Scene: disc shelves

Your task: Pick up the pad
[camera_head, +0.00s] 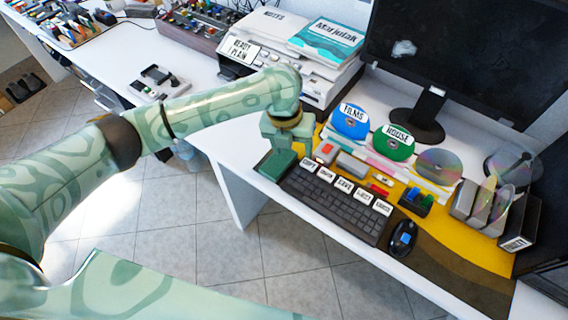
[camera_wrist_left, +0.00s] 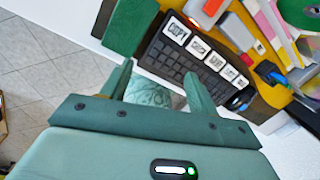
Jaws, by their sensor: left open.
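A flat dark green pad (camera_head: 277,164) lies at the left front of the white desk, beside the keyboard's left end. It also shows at the top of the left wrist view (camera_wrist_left: 130,24), partly cut off by the frame. My left gripper (camera_head: 287,131) is just behind and above the pad in the head view. In the left wrist view its two green fingers (camera_wrist_left: 157,74) are apart with nothing held between them, and the pad lies beyond the left finger. I cannot tell the exact height above the desk. My right gripper is not in view.
A black keyboard (camera_head: 334,204) with white labelled cards and a mouse (camera_head: 402,238) lie right of the pad. Discs, such as the blue one (camera_head: 350,122), stand behind. A printer (camera_head: 290,56) and monitor (camera_head: 470,60) fill the back. Open floor lies left of the desk edge.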

